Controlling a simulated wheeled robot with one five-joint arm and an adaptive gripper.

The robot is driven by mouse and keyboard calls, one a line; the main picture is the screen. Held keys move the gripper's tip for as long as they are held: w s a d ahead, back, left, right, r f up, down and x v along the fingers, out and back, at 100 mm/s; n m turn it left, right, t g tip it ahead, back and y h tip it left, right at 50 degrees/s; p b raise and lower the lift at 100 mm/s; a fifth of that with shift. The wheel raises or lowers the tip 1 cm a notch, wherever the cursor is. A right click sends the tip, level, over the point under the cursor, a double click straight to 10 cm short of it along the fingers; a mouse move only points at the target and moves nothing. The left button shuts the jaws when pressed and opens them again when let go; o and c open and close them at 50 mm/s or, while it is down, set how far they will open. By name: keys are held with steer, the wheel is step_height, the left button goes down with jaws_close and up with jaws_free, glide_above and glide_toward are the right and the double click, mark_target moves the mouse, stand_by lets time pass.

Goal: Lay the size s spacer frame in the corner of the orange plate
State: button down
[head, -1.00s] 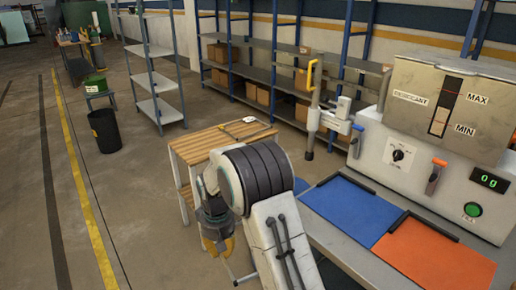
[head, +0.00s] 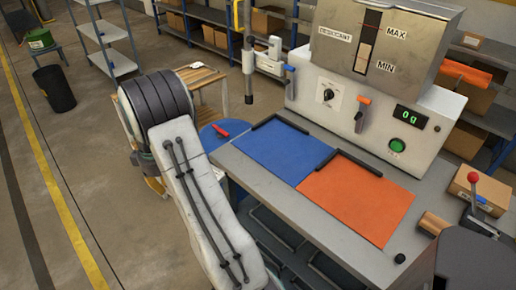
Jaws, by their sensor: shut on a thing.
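The orange plate (head: 357,200) lies flat on the grey bench at the right of the blue plate (head: 272,149). Its surface is bare, and a dark bar runs along its back edge. My gripper (head: 156,186) is at the left, low beside the bench and well away from the orange plate. My own arm hides most of it. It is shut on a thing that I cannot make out. I cannot pick out the size s spacer frame for certain.
The bench (head: 300,212) carries the white machine (head: 360,110), reading 0 g, behind the plates. A blue round stool (head: 214,136) with a red item stands left of the bench. A slatted wooden table (head: 203,76) is behind my arm. A cardboard box (head: 478,191) is at right.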

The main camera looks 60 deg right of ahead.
steer(key=s+d+r+p, duration=0.1)
steer(key=s+d, duration=0.2)
steer(key=d, duration=0.3)
steer(key=s+d+r, duration=0.1)
steer(key=s+d, duration=0.3)
steer(key=d, duration=0.2)
steer(key=m+p, duration=0.2)
steer(key=p, duration=0.2)
glide_toward(337, 191)
steer(key=shift+a+f+b, duration=0.2)
steer(key=shift+f+b, duration=1)
steer(key=shift+f, duration=0.05)
steer(key=shift+a+f+b, duration=0.2)
steer(key=shift+f+b, duration=0.95)
steer(key=shift+f, duration=0.1)
steer(key=shift+a+f+b, duration=0.2)
steer(key=shift+f+b, duration=1)
steer(key=shift+f, duration=0.05)
steer(key=shift+s, duration=0.3)
steer(key=shift+w+d, duration=0.35)
steer(key=shift+d, duration=0.25)
